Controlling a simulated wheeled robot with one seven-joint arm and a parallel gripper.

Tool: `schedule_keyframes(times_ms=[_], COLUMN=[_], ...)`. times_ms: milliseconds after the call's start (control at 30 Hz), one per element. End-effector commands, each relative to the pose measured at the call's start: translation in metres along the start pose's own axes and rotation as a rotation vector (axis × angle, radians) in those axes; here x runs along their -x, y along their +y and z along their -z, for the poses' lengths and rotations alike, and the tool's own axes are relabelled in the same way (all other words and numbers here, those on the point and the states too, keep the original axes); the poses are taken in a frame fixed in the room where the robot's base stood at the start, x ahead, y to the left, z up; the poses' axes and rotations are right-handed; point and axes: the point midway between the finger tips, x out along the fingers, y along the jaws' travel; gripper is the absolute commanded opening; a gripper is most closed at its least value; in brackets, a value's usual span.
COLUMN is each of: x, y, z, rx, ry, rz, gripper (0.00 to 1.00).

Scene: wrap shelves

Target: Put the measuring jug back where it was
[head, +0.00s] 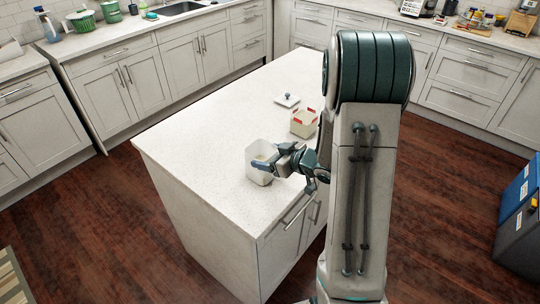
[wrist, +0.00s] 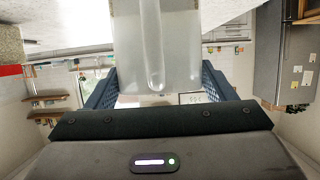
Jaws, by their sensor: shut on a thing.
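The measuring jug, a pale translucent squarish container (head: 259,172), shows in the head view over the near part of the white island top (head: 215,115). My gripper (head: 268,165) is shut on its right side. I cannot tell whether its base touches the top. In the wrist view the jug's clear wall (wrist: 178,60) fills the upper middle, between the two dark blue fingers (wrist: 155,92). It looks upright and empty in the head view.
A cream box with red corners (head: 303,124) and a white lid with a knob (head: 287,100) stand behind the jug on the island. The island's left half is clear. Far counters hold green pots (head: 111,12), a sink and appliances. A blue bin (head: 520,215) stands on the floor at right.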

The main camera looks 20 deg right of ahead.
Motion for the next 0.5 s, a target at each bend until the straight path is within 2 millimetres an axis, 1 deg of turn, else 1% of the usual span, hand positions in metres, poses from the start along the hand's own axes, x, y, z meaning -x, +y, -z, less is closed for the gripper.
schedule_keyframes(times_ms=[67,100,133,167,400,500], x=[-0.0016,-0.0009,-0.0009,-0.0008,-0.0006,0.0008], y=[0.0002,0.0001,0.0001,0.0001,0.0002,0.0002], z=[-0.0034,-0.0023,-0.0021,-0.0021,-0.0018,0.0016], rx=[0.000,0.000,0.000,0.000,0.000,0.000], ry=[0.001,0.000,0.000,0.000,0.000,0.000], rz=[0.000,0.000,0.000,0.000,0.000,0.000], gripper=[0.17,0.88,0.96,0.98,0.98,0.98])
